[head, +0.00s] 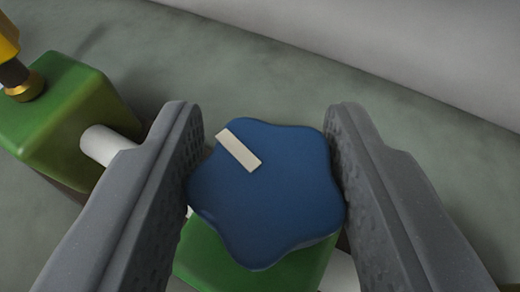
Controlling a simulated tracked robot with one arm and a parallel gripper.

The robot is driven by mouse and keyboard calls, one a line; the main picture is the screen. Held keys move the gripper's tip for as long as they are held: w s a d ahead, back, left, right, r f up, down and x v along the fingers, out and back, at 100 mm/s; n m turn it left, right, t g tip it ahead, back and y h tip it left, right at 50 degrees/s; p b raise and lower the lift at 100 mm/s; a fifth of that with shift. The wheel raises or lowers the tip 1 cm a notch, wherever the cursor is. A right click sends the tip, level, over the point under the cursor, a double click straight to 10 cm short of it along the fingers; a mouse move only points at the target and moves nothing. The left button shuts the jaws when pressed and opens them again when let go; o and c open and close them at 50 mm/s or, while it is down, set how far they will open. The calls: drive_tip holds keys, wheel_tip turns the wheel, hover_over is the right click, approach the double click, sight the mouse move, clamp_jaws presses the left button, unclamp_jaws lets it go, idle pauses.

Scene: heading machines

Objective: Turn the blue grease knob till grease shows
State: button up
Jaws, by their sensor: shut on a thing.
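The blue grease knob (275,200) is a lobed disc in the middle of the head view. A pale pointer bar (238,150) on its top runs from the upper left towards the knob's middle. My gripper (264,150) is shut on the knob, with one grey finger at its left side and one at its right. Under the knob is a green block (215,262), partly hidden by the knob and the fingers. I see no grease in this view.
A second green block (65,115) stands at the left, with a brass and yellow fitting (22,82) on it. A white pipe (103,145) runs from it behind my left finger. A pale grey wall or panel (420,45) lies across the back. The grey-green surface between is bare.

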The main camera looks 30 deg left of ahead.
drive_tip(key=n+y+p, duration=0.1)
drive_tip(key=n+g+y+p, duration=0.1)
drive_tip(key=p, duration=0.1)
drive_tip(key=n+g+y+p, duration=0.1)
drive_tip(key=p, duration=0.1)
drive_tip(key=shift+w+d+r, duration=0.1)
drive_tip(key=shift+d+r, duration=0.15)
drive_tip(key=n+g+y, duration=0.1)
drive_tip(key=n+g+y+p, duration=0.1)
drive_tip(key=n, duration=0.1)
drive_tip(key=shift+f+g, duration=0.2)
drive_tip(key=shift+g, duration=0.1)
drive_tip(key=n+g+y+b, duration=0.2)
drive_tip(key=n+g, duration=0.1)
drive_tip(key=shift+a+f+b, duration=0.1)
drive_tip(key=shift+f+b, duration=0.05)
drive_tip(key=shift+b, duration=0.2)
drive_tip(key=shift+a+n+g+y+b, duration=0.1)
drive_tip(key=shift+n+g+y+b, duration=0.2)
drive_tip(key=shift+n+g+b, duration=1.8)
drive_tip(key=shift+n+g, duration=0.3)
drive_tip(key=shift+g, duration=0.4)
drive_tip(key=shift+a+r+n+g, duration=0.1)
drive_tip(key=shift+r+n+g, duration=0.2)
drive_tip(key=shift+g, duration=0.2)
drive_tip(key=o, duration=1)
drive_tip(key=shift+c, duration=0.2)
drive_tip(key=shift+f, duration=0.1)
